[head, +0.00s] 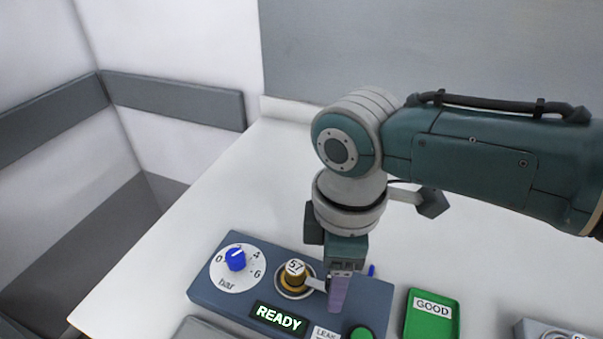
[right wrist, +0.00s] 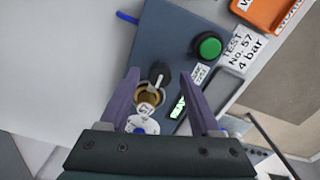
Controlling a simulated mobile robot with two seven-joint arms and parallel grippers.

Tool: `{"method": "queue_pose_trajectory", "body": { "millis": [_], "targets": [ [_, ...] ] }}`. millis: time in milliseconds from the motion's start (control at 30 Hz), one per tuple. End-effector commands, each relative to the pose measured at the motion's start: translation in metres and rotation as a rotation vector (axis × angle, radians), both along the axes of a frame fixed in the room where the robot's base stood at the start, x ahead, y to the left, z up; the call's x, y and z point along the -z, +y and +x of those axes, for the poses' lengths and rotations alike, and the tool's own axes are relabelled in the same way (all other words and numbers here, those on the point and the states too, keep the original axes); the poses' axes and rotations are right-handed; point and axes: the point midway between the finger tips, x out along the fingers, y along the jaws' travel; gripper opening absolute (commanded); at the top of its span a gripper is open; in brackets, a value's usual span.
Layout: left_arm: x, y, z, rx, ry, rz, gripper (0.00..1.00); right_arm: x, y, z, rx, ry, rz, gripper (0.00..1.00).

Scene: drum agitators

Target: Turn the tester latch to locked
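The tester (head: 225,290) is a blue-grey box on the white bench. An amber part (head: 296,275) with a "57" label sits in its round socket; it also shows in the right wrist view (right wrist: 150,99). The latch is a short lever (head: 315,284) beside the part, with a dark end (right wrist: 158,71) in the right wrist view. My right gripper (head: 339,300) is low over the tester, pointing down. In the right wrist view its purple fingers (right wrist: 160,77) are apart, one on each side of the latch end, with gaps visible. My left gripper is not in view.
The tester also has a dial with a blue knob (head: 235,259), a lit "READY" display (head: 278,318) and a green button (head: 361,333). A green "GOOD" tray (head: 432,325) stands to the right. An orange tray (right wrist: 270,12) shows in the right wrist view. The bench behind is clear.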

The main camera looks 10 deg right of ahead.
Motion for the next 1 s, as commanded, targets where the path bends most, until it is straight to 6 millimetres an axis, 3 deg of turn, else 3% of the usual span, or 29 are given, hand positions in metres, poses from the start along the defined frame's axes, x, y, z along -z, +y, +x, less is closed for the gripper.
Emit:
{"method": "queue_pose_trajectory", "body": {
  "millis": [267, 700, 1000],
  "targets": [
    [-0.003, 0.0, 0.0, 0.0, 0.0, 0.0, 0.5, -0.007, 0.0, 0.0, 0.001, -0.001, 0.001, 0.64],
    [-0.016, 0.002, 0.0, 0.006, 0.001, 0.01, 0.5, -0.085, 0.0, 0.001, 0.0, -0.003, 0.001, 0.64],
    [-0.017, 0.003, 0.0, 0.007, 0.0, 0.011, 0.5, -0.1, 0.0, 0.0, 0.001, 0.0, 0.0, 0.64]
  ]
}}
